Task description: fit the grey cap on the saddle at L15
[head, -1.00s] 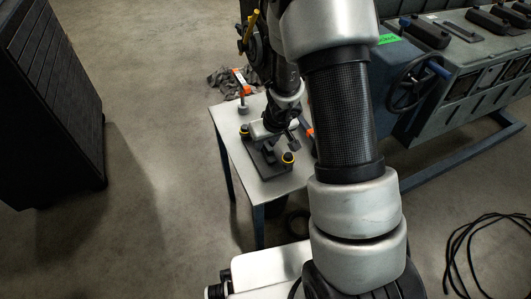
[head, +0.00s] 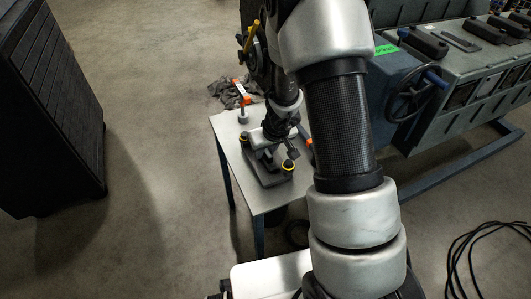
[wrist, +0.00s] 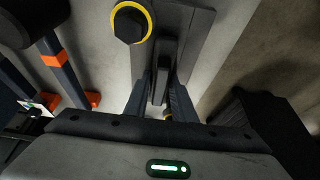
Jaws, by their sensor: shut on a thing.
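My gripper (head: 268,155) is over the small table, at a dark fixture plate (head: 270,180) with two yellow-ringed bolts. In the wrist view its fingers (wrist: 162,100) stand on both sides of a dark grey narrow piece (wrist: 160,72), and it is shut on it. This piece appears to be the grey cap, mostly hidden by the fingers and hand. It lies over the fixture plate, which also shows in the wrist view (wrist: 195,40). I cannot tell whether it touches the plate. The saddle at L15 cannot be made out.
A grey engine block (head: 450,100) with several dark caps and a handwheel (head: 415,88) stands at right, with an unreadable green label (head: 386,49). A dark cabinet (head: 50,110) is at left; cable (head: 475,255) lies on the floor.

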